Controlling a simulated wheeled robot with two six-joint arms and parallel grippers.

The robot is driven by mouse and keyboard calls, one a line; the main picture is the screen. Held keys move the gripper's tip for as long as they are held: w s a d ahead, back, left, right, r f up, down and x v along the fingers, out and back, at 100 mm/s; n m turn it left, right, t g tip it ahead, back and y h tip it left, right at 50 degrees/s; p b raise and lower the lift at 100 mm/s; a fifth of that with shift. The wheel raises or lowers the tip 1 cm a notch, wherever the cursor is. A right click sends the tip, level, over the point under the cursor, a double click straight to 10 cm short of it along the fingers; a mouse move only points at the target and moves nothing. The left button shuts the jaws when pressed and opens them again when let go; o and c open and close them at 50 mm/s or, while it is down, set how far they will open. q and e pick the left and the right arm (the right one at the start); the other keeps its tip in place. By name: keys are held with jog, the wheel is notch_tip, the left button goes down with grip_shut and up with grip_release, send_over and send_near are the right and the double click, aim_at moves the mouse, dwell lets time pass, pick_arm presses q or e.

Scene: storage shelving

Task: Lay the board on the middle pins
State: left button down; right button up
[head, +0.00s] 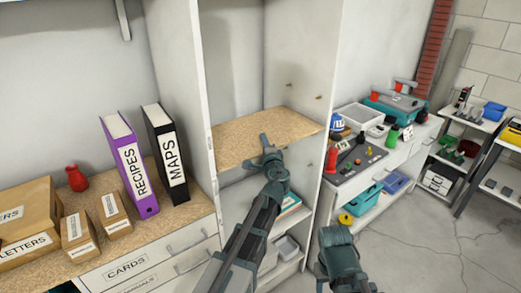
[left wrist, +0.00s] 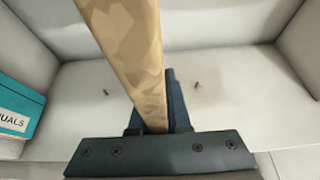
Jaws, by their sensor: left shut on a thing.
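The board (head: 240,138) is a speckled tan panel inside the tall white cabinet (head: 204,130), spanning most of its width. My left gripper (head: 268,146) is shut on the board's front edge. In the left wrist view the board (left wrist: 125,45) runs up from between the fingers of the left gripper (left wrist: 152,125), seen along its edge. Two pins (head: 290,85) show on the cabinet's right inner wall above the board. Two small pins (left wrist: 197,85) also show in the left wrist view, one each side of the board. Whether the board touches any pin is hidden.
Left of the cabinet, a counter holds a purple binder (head: 130,165), a black binder (head: 166,152), cardboard boxes (head: 30,225) and a red vase (head: 76,178). Right of it stands a workbench (head: 350,182) with tools. Lower cabinet shelves hold books (head: 290,205). A teal box (left wrist: 15,110) is left.

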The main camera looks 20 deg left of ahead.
pick_arm(q)
notch_tip(320, 180, down, 4)
jog(key=b, duration=0.3)
jog(key=shift+w+a+r, duration=0.1)
jog(key=shift+a+r, duration=0.05)
jog(key=shift+r, duration=0.1)
jog(key=shift+f+b, duration=0.1)
jog(key=shift+b, duration=0.25)
jog(key=c, duration=0.9)
grip_release()
jog(key=v, duration=1.2)
